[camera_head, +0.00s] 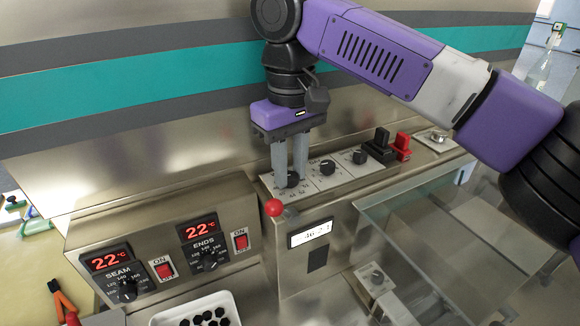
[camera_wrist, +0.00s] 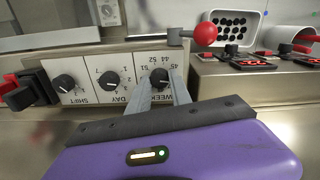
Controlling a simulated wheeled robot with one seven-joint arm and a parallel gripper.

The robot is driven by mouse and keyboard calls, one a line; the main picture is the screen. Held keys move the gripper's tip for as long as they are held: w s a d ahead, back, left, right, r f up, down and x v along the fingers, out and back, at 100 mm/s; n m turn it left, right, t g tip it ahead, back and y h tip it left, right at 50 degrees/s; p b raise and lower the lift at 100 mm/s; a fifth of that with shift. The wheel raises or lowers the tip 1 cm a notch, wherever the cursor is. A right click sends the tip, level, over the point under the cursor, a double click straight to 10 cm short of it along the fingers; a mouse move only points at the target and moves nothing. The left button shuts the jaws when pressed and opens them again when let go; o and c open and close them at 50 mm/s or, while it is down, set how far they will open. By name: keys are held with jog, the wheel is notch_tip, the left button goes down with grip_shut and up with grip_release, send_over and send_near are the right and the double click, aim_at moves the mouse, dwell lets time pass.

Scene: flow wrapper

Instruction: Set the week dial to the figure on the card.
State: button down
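The week dial (camera_head: 292,180) is a black knob on a pale plate, leftmost of three dials in the head view. In the wrist view it (camera_wrist: 158,76) sits above the word WEEK, with figures such as 44, 45, 51 and 52 around it. My gripper (camera_head: 291,172) points down at this dial, its two grey fingers apart, one on each side of the knob in the head view. Whether they touch it I cannot tell. The knob's pointer is not clear. The white card (camera_head: 311,233) on the front face below seems to begin with 46; its print is small.
The day dial (camera_head: 327,167) and shift dial (camera_head: 359,157) stand close beside the week dial. A red ball knob (camera_head: 273,208) is just in front. Black and red switches (camera_head: 390,147) lie to the right. A clear guard (camera_head: 410,225) covers the front right.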

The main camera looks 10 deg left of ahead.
aim_at(289, 175)
jog(key=shift+r+p, duration=0.1)
jog(key=shift+p, duration=0.3)
jog(key=n+p, duration=0.2)
jog(key=p, duration=0.1)
jog(key=shift+s+r+n, duration=0.1)
jog(key=shift+r+n, duration=0.05)
jog(key=shift+n, duration=0.25)
jog(key=shift+f+n+p, duration=0.2)
jog(key=shift+n+p, duration=1.8)
jog(key=shift+n, duration=0.5)
jog(key=c, duration=1.2)
grip_release()
jog(key=shift+o, duration=0.2)
jog(key=shift+r+b, duration=0.3)
jog(key=shift+r, duration=3.6)
